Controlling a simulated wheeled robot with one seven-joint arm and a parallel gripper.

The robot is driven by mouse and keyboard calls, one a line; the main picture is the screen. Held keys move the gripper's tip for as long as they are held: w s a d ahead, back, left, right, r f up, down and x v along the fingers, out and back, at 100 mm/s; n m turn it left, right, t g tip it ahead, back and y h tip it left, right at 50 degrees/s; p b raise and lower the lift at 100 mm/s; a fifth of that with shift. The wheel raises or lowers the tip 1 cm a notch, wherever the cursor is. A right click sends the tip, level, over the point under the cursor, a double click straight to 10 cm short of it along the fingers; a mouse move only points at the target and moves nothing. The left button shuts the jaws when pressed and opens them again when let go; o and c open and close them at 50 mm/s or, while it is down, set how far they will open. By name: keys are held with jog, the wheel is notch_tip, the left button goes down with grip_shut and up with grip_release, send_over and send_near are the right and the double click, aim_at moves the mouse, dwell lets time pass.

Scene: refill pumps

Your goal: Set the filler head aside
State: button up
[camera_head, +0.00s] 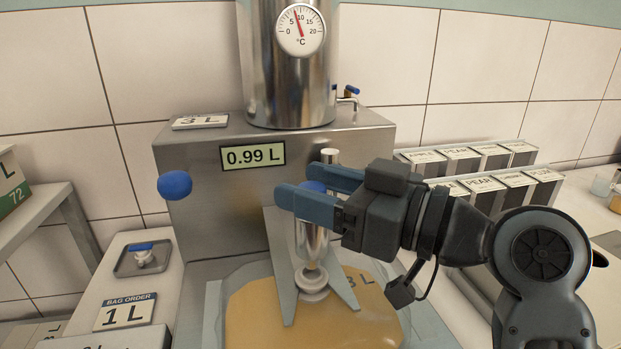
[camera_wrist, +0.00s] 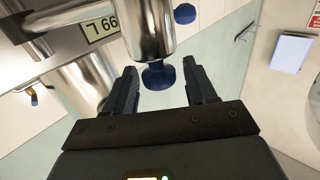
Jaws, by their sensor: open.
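The filler head (camera_head: 312,240) is an upright steel cylinder with a blue knob on top. Its lower end meets the white spout (camera_head: 312,280) of an orange bag (camera_head: 255,310) marked 3 L; whether they are joined I cannot tell. My gripper (camera_head: 300,183) is open at the height of the blue knob, its fingers in front of the steel machine. In the wrist view, the blue knob (camera_wrist: 158,76) shows between the two open fingers (camera_wrist: 160,68), with gaps on both sides. The fingers partly hide the knob in the head view.
The steel machine (camera_head: 210,200) with a 0.99 L display stands behind. A grey forked holder (camera_head: 280,265) flanks the spout. Labelled racks (camera_head: 480,185) stand at right.

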jog(key=shift+w+a, duration=0.1)
jog(key=shift+a, duration=0.15)
grip_shut()
dwell(0.4)
